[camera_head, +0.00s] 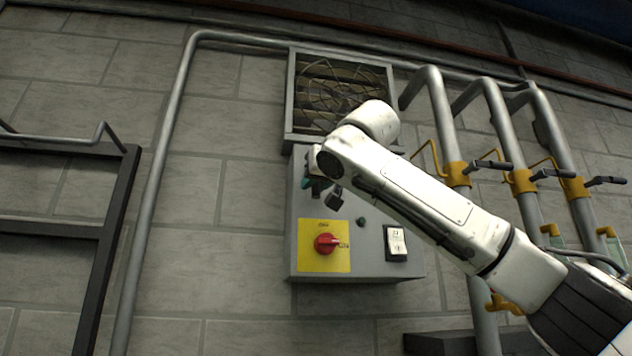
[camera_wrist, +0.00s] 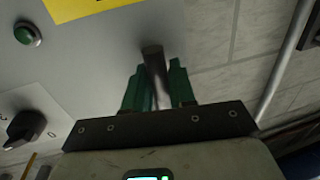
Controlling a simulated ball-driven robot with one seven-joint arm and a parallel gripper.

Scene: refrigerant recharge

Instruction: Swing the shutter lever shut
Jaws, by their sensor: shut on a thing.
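The shutter lever (camera_wrist: 154,70) shows in the wrist view as a dark grey rod standing out from the grey control box. My gripper (camera_wrist: 156,78) is shut on it, with a green finger on either side and the rod's rounded end showing between them. In the head view my gripper (camera_head: 316,186) is at the upper left of the control box (camera_head: 372,264), and the lever is hidden there by my gripper and arm. The shutter (camera_head: 340,88), a square frame with slats behind a round wire guard, sits just above the box. My arm covers its lower right part.
The box carries a red rotary switch (camera_head: 326,243) on a yellow plate, a green button (camera_wrist: 27,34) and a black knob (camera_wrist: 24,128). Pipes with yellow clamps and black-handled levers (camera_head: 490,166) stand at right.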

